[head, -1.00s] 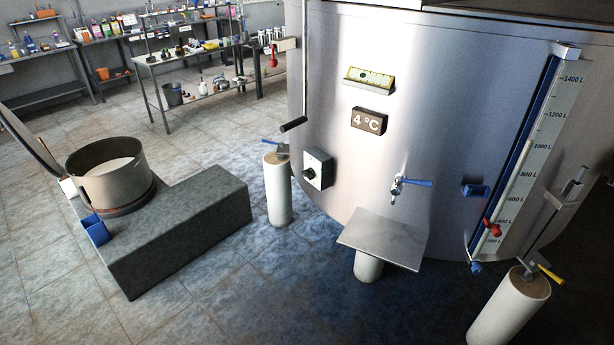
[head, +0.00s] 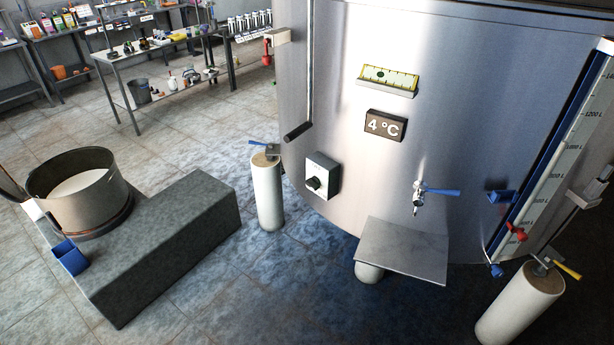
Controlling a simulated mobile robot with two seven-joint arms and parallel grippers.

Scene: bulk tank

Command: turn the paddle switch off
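The large steel bulk tank (head: 350,160) fills the right half of the head view. A small grey box with a black knob, which looks like the paddle switch (head: 321,177), is mounted low on the tank's left front. The exact position of its knob is too small to read. Neither of my grippers shows in the view.
A tap with a blue lever (head: 432,190) sits right of the switch, above a steel shelf (head: 403,250). Tiled floor (head: 250,300) lies open between block and tank.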

